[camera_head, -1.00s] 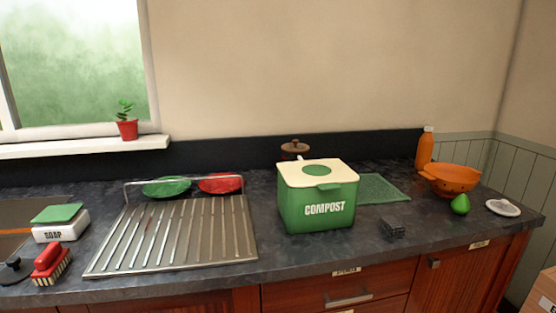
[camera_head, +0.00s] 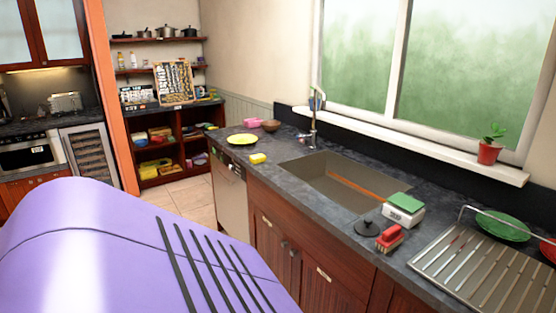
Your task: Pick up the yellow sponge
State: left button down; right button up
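The yellow sponge (camera_head: 258,158) lies on the dark countertop, left of the sink and just right of a yellow plate (camera_head: 241,139). It is small in the head view and nothing covers it. Neither of my grippers shows in this view. A large purple surface with dark slots fills the lower left and may be part of my own body.
The sink (camera_head: 330,178) is set into the counter. A soap box (camera_head: 403,211), red brush (camera_head: 390,238), black plug (camera_head: 367,228) and drying rack (camera_head: 470,268) stand to its right. A pink bowl (camera_head: 252,122) and brown bowl (camera_head: 271,125) sit behind the plate.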

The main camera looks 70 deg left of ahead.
aim_at(258, 158)
jog(key=u, duration=2.3)
